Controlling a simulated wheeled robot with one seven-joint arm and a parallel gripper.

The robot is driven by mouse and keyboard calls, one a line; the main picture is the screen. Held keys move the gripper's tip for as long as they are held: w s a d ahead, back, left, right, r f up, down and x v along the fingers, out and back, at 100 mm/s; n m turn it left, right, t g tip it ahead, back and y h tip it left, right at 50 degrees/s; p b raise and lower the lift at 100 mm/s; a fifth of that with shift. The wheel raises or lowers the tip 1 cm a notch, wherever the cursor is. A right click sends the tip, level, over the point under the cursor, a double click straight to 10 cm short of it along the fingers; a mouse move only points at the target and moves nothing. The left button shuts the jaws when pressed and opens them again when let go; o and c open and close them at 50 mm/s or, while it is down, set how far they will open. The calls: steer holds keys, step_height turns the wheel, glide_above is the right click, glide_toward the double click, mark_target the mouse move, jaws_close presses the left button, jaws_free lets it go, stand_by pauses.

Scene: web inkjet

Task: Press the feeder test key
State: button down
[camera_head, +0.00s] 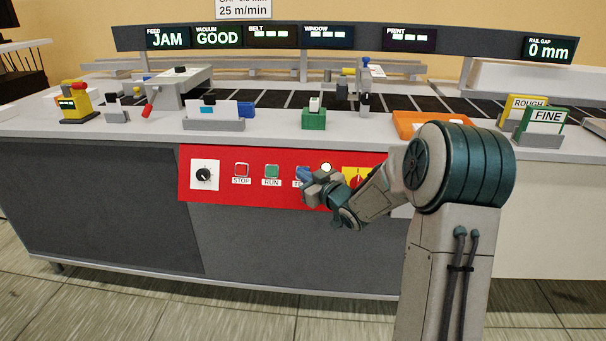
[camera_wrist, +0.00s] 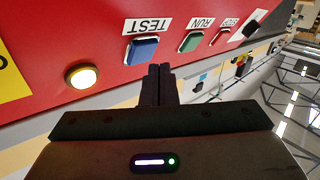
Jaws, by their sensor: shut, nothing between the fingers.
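The blue TEST key (camera_wrist: 143,48) sits on the red panel (camera_wrist: 110,30), with its label beside it, upside down in the wrist view. In the head view the key (camera_head: 302,171) shows only in part behind my gripper. My gripper (camera_wrist: 159,70) is shut and empty. In the wrist view its fingertips appear just below the blue key, slightly to its right; I cannot tell whether they touch it. In the head view my gripper (camera_head: 308,190) is in front of the red panel (camera_head: 225,190) at the key. The FEED display (camera_head: 167,38) reads JAM.
The green RUN key (camera_head: 271,171) and red STOP key (camera_head: 241,170) lie left of the blue key, with a black knob (camera_head: 204,174) further left. A lit round lamp (camera_head: 326,167) and a yellow plate (camera_head: 352,176) lie right. The worktop edge overhangs the panel.

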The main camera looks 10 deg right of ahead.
steer(key=shift+f, duration=0.1)
stand_by(0.3)
steer(key=shift+w+d+f, duration=0.1)
steer(key=shift+w, duration=0.25)
steer(key=shift+w+d+f, duration=0.15)
steer(key=shift+w+f, duration=0.1)
steer(key=shift+w, duration=0.1)
stand_by(0.6)
steer(key=shift+s, duration=0.1)
steer(key=shift+s+a+r, duration=0.2)
steer(key=shift+s+r, duration=0.25)
steer(key=shift+s, duration=0.15)
stand_by(0.3)
steer(key=s+r, duration=0.1)
steer(key=s, duration=0.1)
steer(key=s+a+r, duration=0.1)
steer(key=s, duration=0.1)
steer(key=shift+s+a+r+p, duration=0.1)
steer(key=shift+a+r+p, duration=0.1)
steer(key=shift+p, duration=0.15)
stand_by(0.5)
